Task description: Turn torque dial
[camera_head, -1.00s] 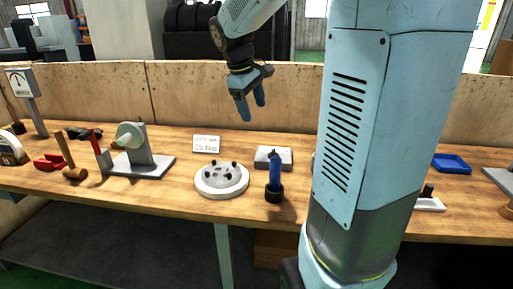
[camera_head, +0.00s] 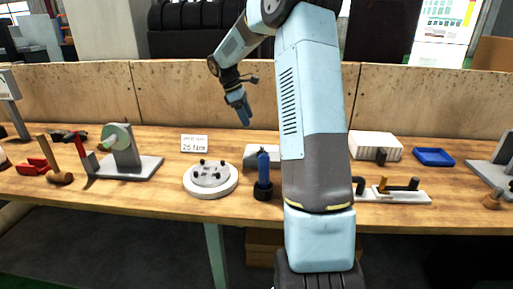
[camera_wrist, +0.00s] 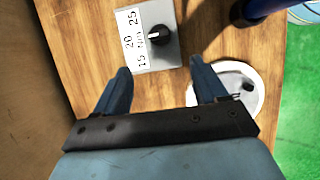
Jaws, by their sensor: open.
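The torque dial is a black knob (camera_wrist: 157,34) with a white pointer mark, set on a small grey box. A white scale (camera_wrist: 135,40) beside it reads 15, 20 and 25 Nm. The pointer faces the scale, roughly towards 20. In the head view the grey box (camera_head: 250,153) stands behind a blue-handled tool, and its knob cannot be made out. My gripper (camera_head: 246,117) is open and empty above the back of the bench. In the wrist view its fingers (camera_wrist: 160,68) are spread, with the dial beyond and between them, apart from it.
A blue-handled tool (camera_head: 263,170) stands upright just in front of the box. A round white flange with bolts (camera_head: 210,175) sits to its left. A card reading 25 Nm (camera_head: 194,143) stands behind the flange. The wooden back panel (camera_head: 200,95) rises behind the bench.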

